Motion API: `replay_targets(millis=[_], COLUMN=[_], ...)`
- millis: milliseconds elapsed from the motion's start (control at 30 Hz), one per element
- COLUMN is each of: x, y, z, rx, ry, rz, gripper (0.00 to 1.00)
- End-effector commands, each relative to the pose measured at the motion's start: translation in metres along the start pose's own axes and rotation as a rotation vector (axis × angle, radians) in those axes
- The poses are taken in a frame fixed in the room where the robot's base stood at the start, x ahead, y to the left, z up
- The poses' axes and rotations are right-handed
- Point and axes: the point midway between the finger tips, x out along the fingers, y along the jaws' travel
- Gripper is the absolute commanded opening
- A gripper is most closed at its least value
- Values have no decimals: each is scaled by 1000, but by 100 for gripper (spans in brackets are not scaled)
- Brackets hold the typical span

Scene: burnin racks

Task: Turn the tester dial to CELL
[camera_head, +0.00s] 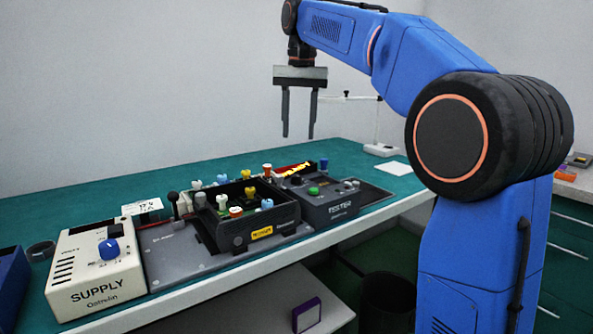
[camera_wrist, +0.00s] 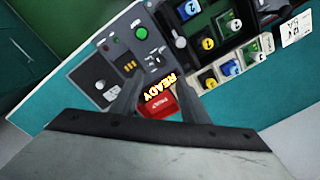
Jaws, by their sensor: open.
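The grey tester (camera_head: 335,209) stands near the front edge of the bench, with TESTER printed on its front. A dark dial knob (camera_head: 296,181) sits on its top behind a green button (camera_head: 313,190). In the wrist view the knob (camera_wrist: 154,61) is small, and I cannot read its markings or pointer direction. My gripper (camera_head: 298,137) is open and empty, pointing down, above the tester and apart from it. In the wrist view its fingers (camera_wrist: 162,82) stand either side of a red READY display (camera_wrist: 160,103) behind the tester.
A dark tray (camera_head: 284,215) with several coloured-capped parts adjoins the tester on the left. A cream SUPPLY box (camera_head: 98,285) with a blue knob stands farther left. A thin stand (camera_head: 380,149) and white paper (camera_head: 394,169) are behind right. The bench's back right is mostly clear.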

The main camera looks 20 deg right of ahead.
Motion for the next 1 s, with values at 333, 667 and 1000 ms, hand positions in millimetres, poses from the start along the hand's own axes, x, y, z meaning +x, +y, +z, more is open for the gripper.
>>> replay_targets(millis=[333,667,1000], x=[62,108,119], y=[0,0,0], z=[1,0,0], rx=[0,0,0], ry=[-1,0,2], rz=[1,0,-1], gripper=[41,41,41])
